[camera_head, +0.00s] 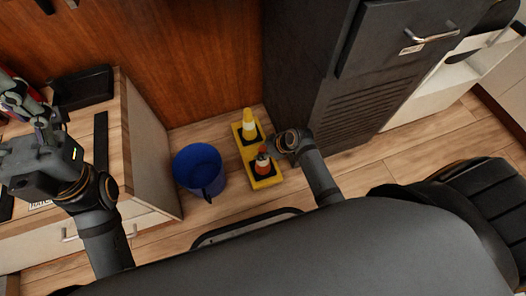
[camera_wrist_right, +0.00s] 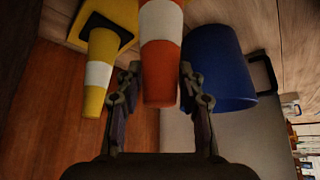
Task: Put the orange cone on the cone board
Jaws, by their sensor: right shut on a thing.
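The orange cone (camera_head: 262,161), with a white band, is over the near end of the yellow cone board (camera_head: 267,183), upright as far as I can see. I cannot tell whether its base touches the board. My right gripper (camera_head: 273,151) is shut on it; in the right wrist view the cone (camera_wrist_right: 160,75) is between the two fingers (camera_wrist_right: 160,92), its base out of frame. A yellow cone (camera_head: 249,124) with a white band stands on a black square at the board's far end. My left gripper (camera_head: 28,112) is far left above the counter, its jaws unclear.
A blue bucket (camera_head: 198,168) stands on the floor just left of the board. A dark cabinet (camera_head: 345,95) rises to the right and a wooden panel (camera_head: 190,55) behind. A counter (camera_head: 140,115) with a black tray (camera_head: 84,88) is at left. Floor is open at right.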

